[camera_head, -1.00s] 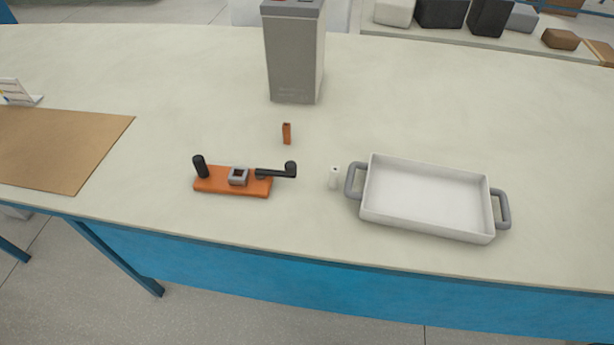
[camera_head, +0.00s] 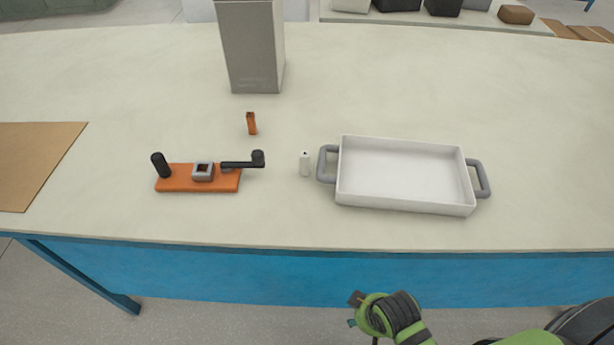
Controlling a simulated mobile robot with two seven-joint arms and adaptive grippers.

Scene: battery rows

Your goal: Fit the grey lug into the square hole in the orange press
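The orange press (camera_head: 225,184) lies on the table at the left of the middle. It has a black upright post at its left end, a grey square collar (camera_head: 203,172) with a dark square hole, and a black lever arm on its right. A small pale block (camera_head: 305,164) stands upright between the press and the white tray; it is the closest match to the grey lug, though it looks nearly white. My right arm comes in at the bottom right, below the table edge; its gripper end (camera_head: 357,304) is small and its fingers are unclear. My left gripper is not in view.
A small orange-brown block (camera_head: 251,124) stands behind the press. A white tray (camera_head: 404,204) with grey handles sits to the right. A tall grey box (camera_head: 252,50) stands at the back, and a brown mat (camera_head: 30,160) lies at the left. The table's far right is clear.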

